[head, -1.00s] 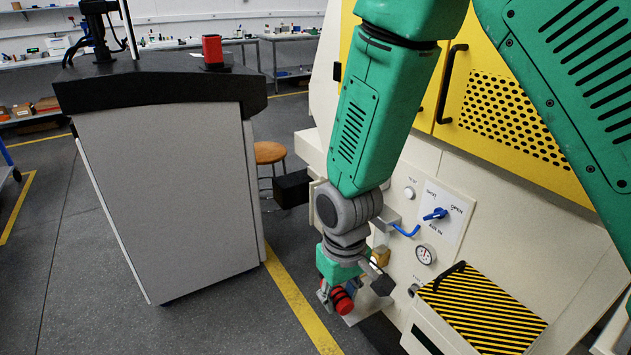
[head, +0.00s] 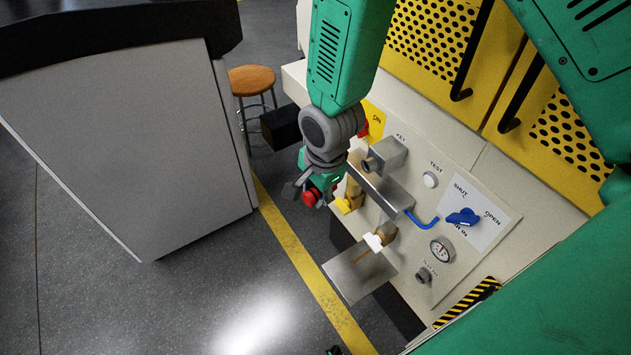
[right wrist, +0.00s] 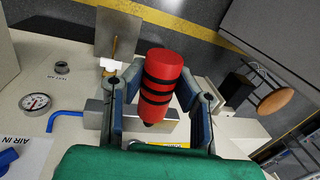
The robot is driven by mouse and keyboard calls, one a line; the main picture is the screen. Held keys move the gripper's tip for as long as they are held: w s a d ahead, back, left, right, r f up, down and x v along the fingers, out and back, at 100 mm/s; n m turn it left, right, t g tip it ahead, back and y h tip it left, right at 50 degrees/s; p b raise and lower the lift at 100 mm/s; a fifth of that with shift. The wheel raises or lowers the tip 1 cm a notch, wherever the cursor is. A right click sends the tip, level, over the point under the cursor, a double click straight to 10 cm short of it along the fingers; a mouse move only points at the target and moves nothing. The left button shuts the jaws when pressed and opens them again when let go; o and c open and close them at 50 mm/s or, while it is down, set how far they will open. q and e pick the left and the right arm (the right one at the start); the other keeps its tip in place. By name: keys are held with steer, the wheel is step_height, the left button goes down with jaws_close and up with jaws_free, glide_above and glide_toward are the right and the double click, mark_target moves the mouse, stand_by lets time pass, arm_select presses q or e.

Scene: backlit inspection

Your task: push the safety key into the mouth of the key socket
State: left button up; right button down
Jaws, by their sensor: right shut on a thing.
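The safety key is a red cylinder with black bands (right wrist: 162,75). It stands between the fingers of my right gripper (right wrist: 158,100), which is shut on it. In the head view the key's red end (head: 309,199) shows below my right gripper (head: 314,187). The key socket (head: 388,153) is a grey box under the KEY label on the machine's pale panel. Its round dark mouth faces toward the gripper's side. The key is apart from the socket, to its left in the head view. I cannot make out the socket in the right wrist view. My left gripper is not visible.
A grey ledge (head: 398,193) with a blue pipe (head: 424,222) sits below the socket. The panel also carries a test button (head: 430,180), blue valve handle (head: 463,217) and gauge (head: 442,250). A metal plate (head: 358,274) juts out lower down. A stool (head: 252,80) stands behind.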

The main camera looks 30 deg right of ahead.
steer(key=shift+w+a+m, duration=0.1)
steer(key=shift+a+m, duration=0.2)
steer(key=shift+m, duration=0.1)
steer(key=shift+w+a+m, duration=0.2)
steer(key=shift+m, duration=0.1)
steer(key=shift+d+f, duration=0.1)
steer(key=shift+d, duration=0.4)
steer(key=shift+d+p, duration=0.25)
steer(key=shift+p, duration=0.1)
steer(key=shift+d, duration=0.35)
steer(key=shift+w+d+p, duration=0.15)
steer(key=shift+d+p, duration=0.15)
steer(key=shift+d, duration=1.5)
steer(key=shift+d+f, duration=0.1)
steer(key=shift+d, duration=0.4)
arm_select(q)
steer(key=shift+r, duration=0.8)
